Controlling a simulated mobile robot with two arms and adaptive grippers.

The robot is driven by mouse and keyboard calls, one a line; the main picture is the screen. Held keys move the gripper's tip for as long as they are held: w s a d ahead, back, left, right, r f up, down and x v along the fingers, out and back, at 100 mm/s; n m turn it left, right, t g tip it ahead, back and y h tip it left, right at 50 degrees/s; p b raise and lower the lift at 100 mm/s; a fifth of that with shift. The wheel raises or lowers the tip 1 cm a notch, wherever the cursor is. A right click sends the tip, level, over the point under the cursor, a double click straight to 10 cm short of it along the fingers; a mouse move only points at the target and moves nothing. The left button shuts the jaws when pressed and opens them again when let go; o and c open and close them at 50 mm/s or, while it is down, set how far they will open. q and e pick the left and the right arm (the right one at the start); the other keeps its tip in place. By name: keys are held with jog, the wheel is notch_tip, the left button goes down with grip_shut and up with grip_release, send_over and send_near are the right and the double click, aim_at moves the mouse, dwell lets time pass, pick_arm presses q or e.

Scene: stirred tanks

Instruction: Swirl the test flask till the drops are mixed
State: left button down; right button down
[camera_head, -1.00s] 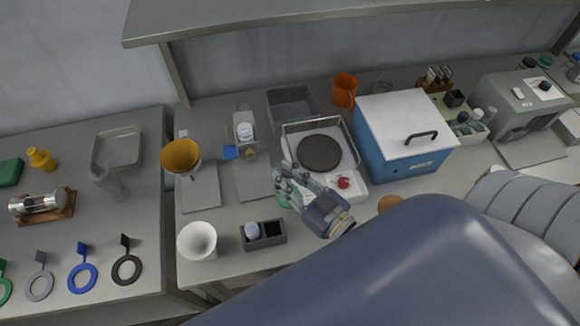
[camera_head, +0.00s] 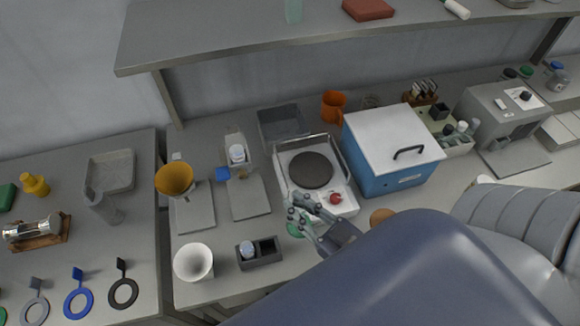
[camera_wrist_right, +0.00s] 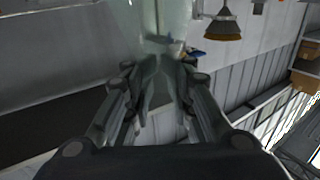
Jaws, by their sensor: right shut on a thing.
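My right gripper (camera_head: 300,208) reaches in from the lower right in the head view, in front of the stirring hot plate (camera_head: 303,193). It is shut on the test flask (camera_head: 296,229), which shows mostly as a green patch beneath the fingers; the fingers hide much of it. In the right wrist view, a clear glassy shape stands between the fingers of the gripper (camera_wrist_right: 162,75). Whether the drops are mixed cannot be told. My left gripper is not in view.
A grey two-well holder (camera_head: 262,262) with a white-capped vial and a white cup (camera_head: 193,262) stand at the front left. A blue box with a white lid (camera_head: 392,140) stands right of the hot plate. A shelf (camera_head: 230,40) overhangs the back.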

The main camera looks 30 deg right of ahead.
jog(key=shift+w+d, duration=0.25)
jog(key=shift+d, duration=0.3)
jog(key=shift+w+d, duration=0.2)
jog(key=shift+d, duration=0.35)
jog(key=w, duration=0.1)
jog(key=w+p, duration=0.1)
jog(key=w, duration=0.1)
jog(key=shift+w+d, duration=0.1)
jog(key=shift+d, duration=0.25)
